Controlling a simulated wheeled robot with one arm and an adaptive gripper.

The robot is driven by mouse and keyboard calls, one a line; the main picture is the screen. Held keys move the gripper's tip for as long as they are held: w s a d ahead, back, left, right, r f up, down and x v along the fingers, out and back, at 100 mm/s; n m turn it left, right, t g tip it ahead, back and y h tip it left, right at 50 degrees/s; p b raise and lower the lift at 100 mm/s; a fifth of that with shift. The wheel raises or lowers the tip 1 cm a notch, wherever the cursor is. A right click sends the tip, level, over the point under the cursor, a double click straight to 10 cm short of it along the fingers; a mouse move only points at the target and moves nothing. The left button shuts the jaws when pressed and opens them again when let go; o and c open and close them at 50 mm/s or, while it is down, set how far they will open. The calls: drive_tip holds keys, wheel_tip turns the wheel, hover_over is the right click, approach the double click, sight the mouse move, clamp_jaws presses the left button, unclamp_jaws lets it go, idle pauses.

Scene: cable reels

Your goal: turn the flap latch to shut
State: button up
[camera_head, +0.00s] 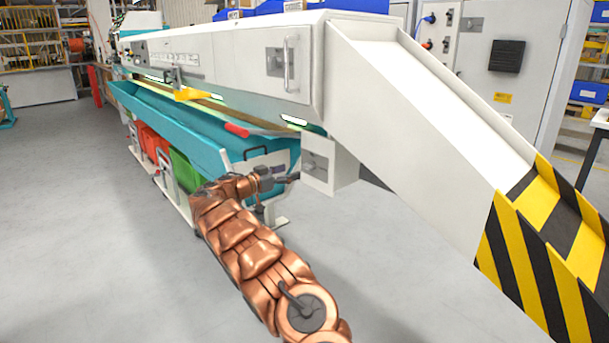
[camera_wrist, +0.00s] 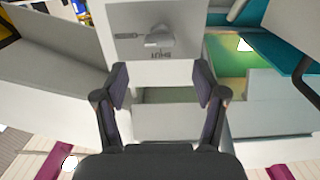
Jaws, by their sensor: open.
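The flap latch is a small grey knob (camera_wrist: 159,38) on a grey plate at the top middle of the wrist view. Dark lettering, apparently upside-down, sits just below the knob, and a dark mark lies to its left. In the head view the latch plate (camera_head: 315,163) is on the side of a small white box (camera_head: 345,168) under the white machine. My gripper (camera_wrist: 161,78) is open, with its two dark fingers apart and nothing between them. The knob lies beyond the fingertips, apart from them. In the head view my gripper (camera_head: 288,179) is just left of the box.
A white chute (camera_head: 420,110) with yellow-black striped sides (camera_head: 520,270) slopes down at right. A teal trough (camera_head: 190,125) runs along the machine at left, with red (camera_head: 153,142) and green (camera_head: 185,172) bins below. The grey floor in front is clear.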

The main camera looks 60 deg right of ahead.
sight(305, 166)
drive_tip(key=b+x, duration=0.1)
drive_tip(key=x, duration=0.5)
drive_tip(key=shift+d+f, duration=0.15)
drive_tip(key=shift+s+d, duration=0.2)
drive_tip(key=shift+d, duration=0.45)
drive_tip(key=shift+c, duration=0.2)
drive_tip(key=c, duration=1.1)
